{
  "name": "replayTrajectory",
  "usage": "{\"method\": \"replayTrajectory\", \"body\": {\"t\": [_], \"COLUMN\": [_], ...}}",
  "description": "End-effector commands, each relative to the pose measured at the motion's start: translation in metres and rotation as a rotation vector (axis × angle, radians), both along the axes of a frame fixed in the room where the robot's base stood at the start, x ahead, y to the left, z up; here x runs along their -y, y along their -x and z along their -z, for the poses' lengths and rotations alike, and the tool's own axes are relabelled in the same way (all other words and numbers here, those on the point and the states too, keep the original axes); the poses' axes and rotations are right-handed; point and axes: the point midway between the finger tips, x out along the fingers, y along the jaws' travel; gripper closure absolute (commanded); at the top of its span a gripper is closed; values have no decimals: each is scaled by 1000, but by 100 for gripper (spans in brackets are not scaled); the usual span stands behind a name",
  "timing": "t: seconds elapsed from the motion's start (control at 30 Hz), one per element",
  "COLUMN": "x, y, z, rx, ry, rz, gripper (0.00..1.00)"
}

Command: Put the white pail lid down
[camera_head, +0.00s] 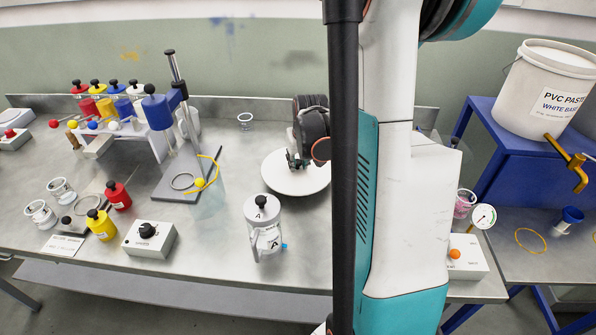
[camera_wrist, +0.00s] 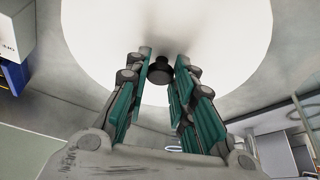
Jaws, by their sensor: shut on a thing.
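The white pail lid (camera_head: 296,181) is a round white disc with a black knob (camera_wrist: 160,70). In the head view it appears level, over or on the grey bench behind the white canister marked A. I cannot tell whether it touches the bench. My gripper (camera_head: 297,161) is above the lid. In the wrist view my gripper (camera_wrist: 160,73) has its teal fingers on either side of the knob, shut on it, and the lid (camera_wrist: 190,25) fills the top of the picture. The white pail (camera_head: 547,92), labelled PVC paste, stands on a blue stand at the right.
The canister (camera_head: 262,226) stands just in front of the lid. Coloured bottles, jars and a dial box (camera_head: 149,239) occupy the left bench (camera_head: 225,285). My arm hides the bench right of the lid.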

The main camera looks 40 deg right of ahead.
Motion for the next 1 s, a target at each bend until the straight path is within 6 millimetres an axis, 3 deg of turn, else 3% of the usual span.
{"method": "replayTrajectory", "body": {"t": [0.2, 0.6, 0.63, 0.7, 1.0], "x": [0, 0, 0, 0, 0], "y": [0, 0, 0, 0, 0], "z": [34, 39, 38, 38, 37], "rx": [0, 0, 0, 0, 0], "ry": [0, 0, 0, 0, 0], "rz": [0, 0, 0, 0, 0], "gripper": [100, 100, 70, 57, 57]}}
